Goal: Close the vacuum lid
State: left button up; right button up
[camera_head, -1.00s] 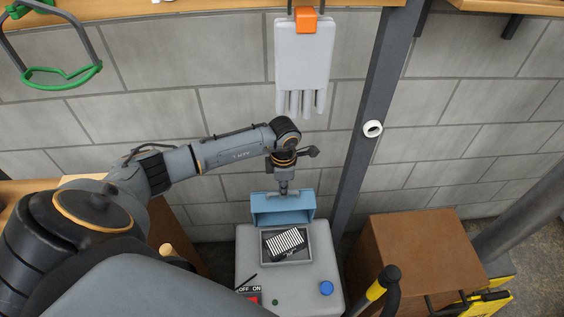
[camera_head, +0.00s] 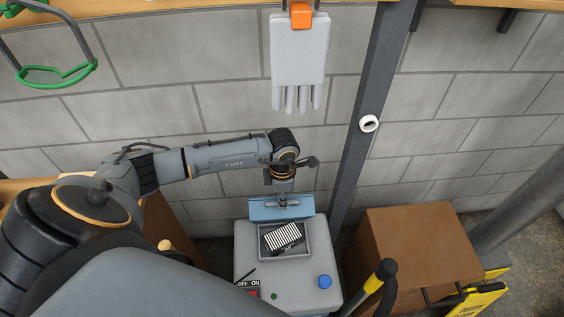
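The vacuum (camera_head: 304,283) is a grey box at the bottom middle, with an open compartment in its top. Inside the compartment lies a striped black and white block (camera_head: 284,236). The blue lid (camera_head: 267,211) stands raised at the compartment's back edge, tilted forward. My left gripper (camera_head: 283,201) points down at the lid's upper edge and seems to touch it. Its fingers are too small and dark to tell whether they are open or shut. My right gripper is not in view.
A brown box (camera_head: 408,262) stands to the right of the vacuum, with a yellow sign (camera_head: 478,300) beside it. A dark post (camera_head: 362,130) rises behind. Grey gloves (camera_head: 298,55) hang on the block wall. A blue knob (camera_head: 324,282) sits on the vacuum's top.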

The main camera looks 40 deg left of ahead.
pick_arm(q)
jog(key=shift+o, duration=0.6)
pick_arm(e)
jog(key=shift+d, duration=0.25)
